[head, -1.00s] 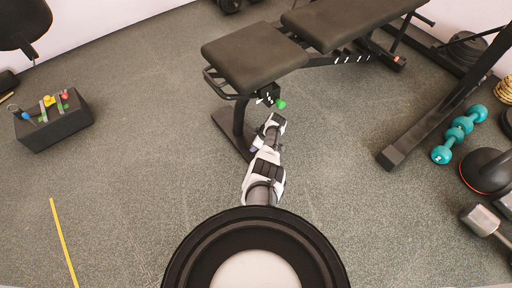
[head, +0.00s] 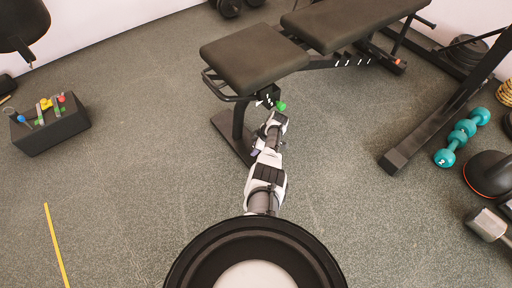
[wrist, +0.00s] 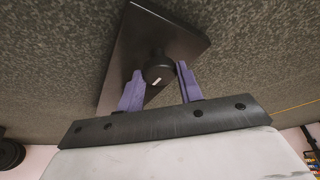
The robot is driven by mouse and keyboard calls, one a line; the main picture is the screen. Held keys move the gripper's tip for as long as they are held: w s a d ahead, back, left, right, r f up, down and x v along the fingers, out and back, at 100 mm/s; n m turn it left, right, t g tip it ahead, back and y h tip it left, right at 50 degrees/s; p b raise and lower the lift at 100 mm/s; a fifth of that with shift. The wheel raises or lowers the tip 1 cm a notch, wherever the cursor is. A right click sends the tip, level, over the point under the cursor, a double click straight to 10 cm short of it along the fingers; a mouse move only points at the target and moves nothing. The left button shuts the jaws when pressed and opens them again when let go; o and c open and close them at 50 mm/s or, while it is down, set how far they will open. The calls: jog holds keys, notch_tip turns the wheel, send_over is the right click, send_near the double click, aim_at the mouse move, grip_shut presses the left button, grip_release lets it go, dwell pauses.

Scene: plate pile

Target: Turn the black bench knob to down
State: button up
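The weight bench (head: 255,60) stands at the upper middle of the head view. A green knob (head: 281,106) sits under its front seat, with dark parts bearing white marks just left of it. In the wrist view a round black knob (wrist: 158,66) with a short white mark shows in front of a dark flat plate (wrist: 125,60). My gripper (wrist: 159,72) has its two purple fingers apart, one on each side of the black knob. I cannot tell whether they touch it. In the head view my arm hides most of the gripper.
A black box with coloured knobs (head: 50,130) stands at the left. Teal dumbbells (head: 462,135), a kettlebell (head: 488,174) and a dark rack foot (head: 395,160) are at the right. Open floor (head: 130,190) lies left of my arm.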

jog(key=o, duration=0.4)
jog(key=p+v, duration=0.4)
jog(key=v, duration=0.3)
jog(key=shift+d+r, duration=0.1)
jog(key=shift+r, duration=0.15)
dwell(0.3)
